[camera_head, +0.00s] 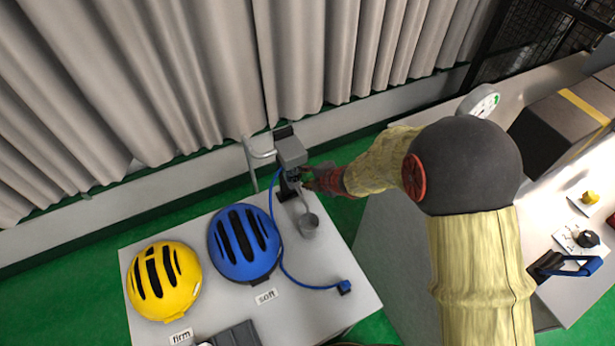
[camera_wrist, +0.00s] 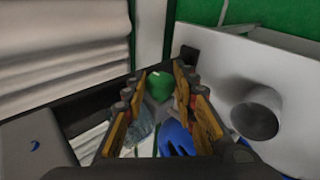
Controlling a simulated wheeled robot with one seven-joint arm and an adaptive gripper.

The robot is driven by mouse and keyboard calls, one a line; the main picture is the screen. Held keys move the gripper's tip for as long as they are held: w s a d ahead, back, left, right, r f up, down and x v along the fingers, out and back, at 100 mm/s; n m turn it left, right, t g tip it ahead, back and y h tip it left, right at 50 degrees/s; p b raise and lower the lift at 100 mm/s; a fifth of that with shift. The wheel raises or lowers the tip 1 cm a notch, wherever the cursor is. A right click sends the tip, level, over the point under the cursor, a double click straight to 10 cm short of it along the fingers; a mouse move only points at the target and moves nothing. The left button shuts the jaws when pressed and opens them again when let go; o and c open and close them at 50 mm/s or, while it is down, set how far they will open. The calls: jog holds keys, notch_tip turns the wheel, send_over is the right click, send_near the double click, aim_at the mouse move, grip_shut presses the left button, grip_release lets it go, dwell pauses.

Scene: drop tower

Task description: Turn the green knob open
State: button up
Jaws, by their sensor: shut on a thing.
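The green knob (camera_wrist: 159,88) shows in the wrist view between the two fingers of my gripper (camera_wrist: 161,76). The fingers are shut on it, one along each side; its underside and the contact itself are partly hidden. In the head view my gripper (camera_head: 309,178) reaches in from the right to a grey upright device (camera_head: 291,152) at the back of the white table.
A small grey cup (camera_head: 309,224) stands just in front of the device. A blue helmet (camera_head: 244,244) and a yellow helmet (camera_head: 163,281) lie on the white table (camera_head: 350,318). A blue hose (camera_head: 283,262) runs across it. Grey curtains (camera_head: 300,60) hang behind.

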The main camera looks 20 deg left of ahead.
jog(key=shift+s+f, duration=0.1)
jog(key=shift+c, duration=1.4)
jog(key=p, duration=0.4)
jog(key=shift+r+g+h+p, duration=0.3)
jog(key=shift+h+p, duration=0.05)
jog(key=shift+h, duration=0.05)
jog(key=p, duration=0.2)
jog(key=shift+f+p, duration=0.1)
jog(key=shift+p, duration=0.25)
jog(key=shift+f+h, duration=0.2)
jog(key=shift+h, duration=0.1)
jog(key=o, duration=0.8)
jog(key=shift+o, duration=1.6)
jog(key=shift+r, duration=0.15)
